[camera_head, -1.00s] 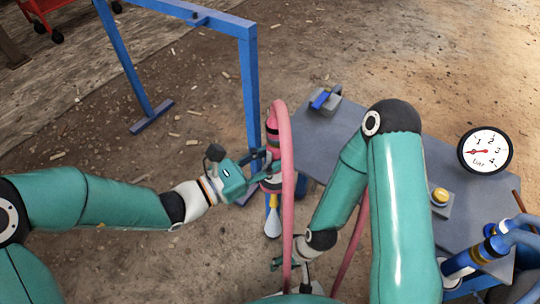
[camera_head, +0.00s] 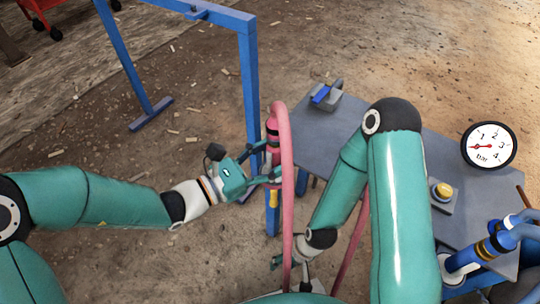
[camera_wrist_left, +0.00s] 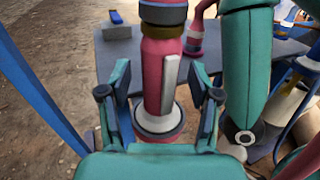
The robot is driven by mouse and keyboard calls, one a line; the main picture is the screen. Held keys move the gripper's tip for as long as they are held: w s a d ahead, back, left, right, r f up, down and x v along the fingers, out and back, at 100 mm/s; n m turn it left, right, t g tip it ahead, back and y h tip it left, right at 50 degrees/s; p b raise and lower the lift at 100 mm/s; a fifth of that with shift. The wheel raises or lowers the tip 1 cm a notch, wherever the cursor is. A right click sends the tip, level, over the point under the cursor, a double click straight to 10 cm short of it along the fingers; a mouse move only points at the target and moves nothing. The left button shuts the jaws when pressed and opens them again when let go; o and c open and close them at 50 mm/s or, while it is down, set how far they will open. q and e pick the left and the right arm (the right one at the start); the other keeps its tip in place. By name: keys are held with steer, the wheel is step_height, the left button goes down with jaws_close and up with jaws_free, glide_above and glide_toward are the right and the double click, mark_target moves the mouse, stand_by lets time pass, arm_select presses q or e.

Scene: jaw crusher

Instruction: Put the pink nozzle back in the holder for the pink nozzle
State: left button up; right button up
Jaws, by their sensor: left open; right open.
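The pink nozzle (camera_head: 272,126) stands roughly upright at the left end of the grey table in the head view. The pink hose (camera_head: 286,190) loops beside it. In the left wrist view the nozzle (camera_wrist_left: 158,85) lies between the spread fingers, with a gap on both sides; a white and dark ring surrounds its lower end. My left gripper (camera_head: 266,163) is open around the nozzle. I cannot clearly make out the pink nozzle's holder or tell whether the nozzle sits in it. My right gripper (camera_head: 290,268) is open and low at the bottom centre, partly hidden.
A blue frame (camera_head: 250,90) stands behind the nozzle. The grey table (camera_head: 320,128) carries a blue-topped block (camera_head: 325,97), a yellow button (camera_head: 442,191) and a pressure gauge (camera_head: 489,146). A blue nozzle (camera_head: 465,260) is at the right. My right arm covers part of the table.

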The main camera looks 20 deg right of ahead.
arm_select(q)
steer(key=shift+a, duration=0.1)
steer(key=v, duration=1.1)
steer(key=shift+s+a, duration=0.2)
steer(key=shift+a, duration=0.2)
steer(key=shift+f, duration=0.1)
